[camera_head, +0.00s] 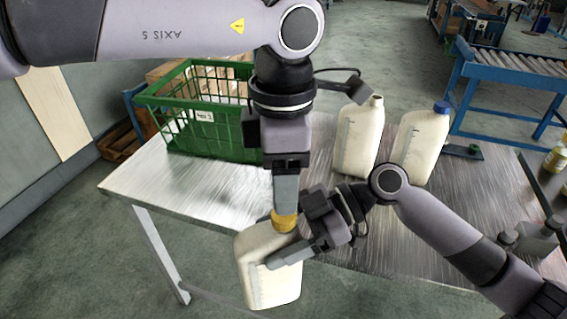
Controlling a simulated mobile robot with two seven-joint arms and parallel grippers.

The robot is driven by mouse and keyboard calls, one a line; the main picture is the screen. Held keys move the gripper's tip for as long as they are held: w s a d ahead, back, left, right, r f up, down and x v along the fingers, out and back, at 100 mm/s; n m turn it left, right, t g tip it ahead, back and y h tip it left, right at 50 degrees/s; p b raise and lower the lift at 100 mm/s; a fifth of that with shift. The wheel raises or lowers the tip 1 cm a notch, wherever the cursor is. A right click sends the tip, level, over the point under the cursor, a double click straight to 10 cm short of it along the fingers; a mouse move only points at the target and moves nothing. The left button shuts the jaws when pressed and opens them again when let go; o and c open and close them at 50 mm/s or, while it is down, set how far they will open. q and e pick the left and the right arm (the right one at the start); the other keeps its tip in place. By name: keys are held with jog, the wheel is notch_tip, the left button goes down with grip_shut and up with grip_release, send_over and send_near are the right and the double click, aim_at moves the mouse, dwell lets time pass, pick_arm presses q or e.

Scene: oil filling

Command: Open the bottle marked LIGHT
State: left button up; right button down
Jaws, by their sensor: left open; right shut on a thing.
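A cream jerrycan-like bottle (256,277) with a yellow cap (285,221) is at the front edge of the table. My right gripper (292,254) is shut on it, with one finger across its front face. My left gripper (285,203) is open and points straight down right at the yellow cap; I cannot tell whether its fingers touch it. A second cream bottle (357,140) stands upright behind with an uncapped neck. A third cream bottle (419,147) beside it has a blue cap (441,107). I cannot read the LIGHT marking on any bottle.
The metal table (160,195) has free room at its left front. A green crate (180,130) with a white label stands at the back left. A small green object (475,149) lies at the back right. Grey items (538,238) and a yellowish bottle (557,155) are at the right.

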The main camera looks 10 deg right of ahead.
pick_arm(q)
notch_tip(320, 180, down, 6)
dwell(0.4)
jog(key=shift+c, duration=0.2)
jog(key=c, duration=1)
jog(key=shift+c, duration=0.3)
jog(key=n, duration=0.2)
jog(key=shift+n, duration=0.4)
jog(key=shift+r, duration=0.15)
jog(key=shift+r, duration=1)
